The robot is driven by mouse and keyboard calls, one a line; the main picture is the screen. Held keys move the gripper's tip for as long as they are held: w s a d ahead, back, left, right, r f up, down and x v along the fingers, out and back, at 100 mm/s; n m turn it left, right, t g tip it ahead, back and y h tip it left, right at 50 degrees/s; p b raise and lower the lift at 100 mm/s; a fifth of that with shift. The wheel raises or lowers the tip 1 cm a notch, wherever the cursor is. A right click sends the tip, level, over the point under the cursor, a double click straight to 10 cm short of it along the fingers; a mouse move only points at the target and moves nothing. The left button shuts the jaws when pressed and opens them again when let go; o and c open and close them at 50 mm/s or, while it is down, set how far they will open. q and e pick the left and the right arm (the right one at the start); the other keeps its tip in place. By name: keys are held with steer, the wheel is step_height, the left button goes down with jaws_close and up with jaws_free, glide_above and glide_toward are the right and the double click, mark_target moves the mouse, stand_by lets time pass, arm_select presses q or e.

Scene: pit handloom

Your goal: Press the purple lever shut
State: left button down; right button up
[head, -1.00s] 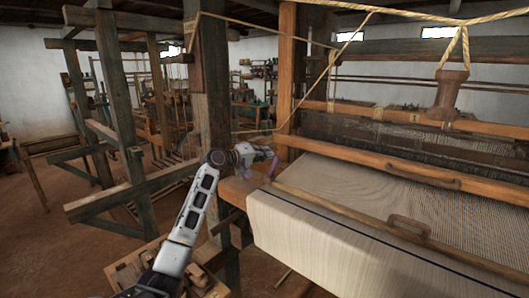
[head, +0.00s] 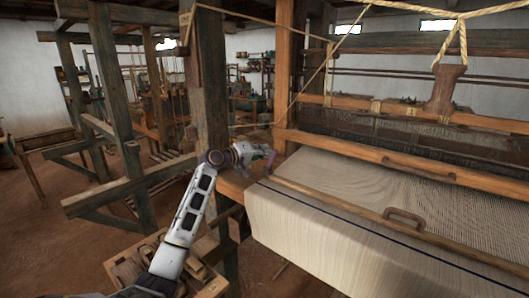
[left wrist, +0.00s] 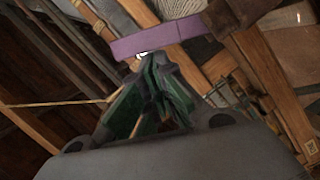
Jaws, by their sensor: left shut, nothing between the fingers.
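The purple lever (left wrist: 160,38) shows in the left wrist view as a flat bar just beyond my fingertips. In the head view the purple lever (head: 271,160) is a small piece at the left end of the loom's front beam, partly hidden by my gripper. My left gripper (head: 266,153) is at the lever, shut and empty. In the left wrist view its green-padded fingers (left wrist: 153,70) come together close below the bar. I cannot tell whether they touch it. My right gripper is not in view.
The loom's cream cloth (head: 310,225) hangs over the front beam on the right. A thick wooden post (head: 208,90) stands behind my left arm. A wooden tray (head: 130,262) with tools is low at the front left. Ropes (head: 318,75) run above the loom.

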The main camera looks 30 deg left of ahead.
arm_select(q)
steer(key=shift+d+m, duration=0.25)
steer(key=shift+m, duration=0.05)
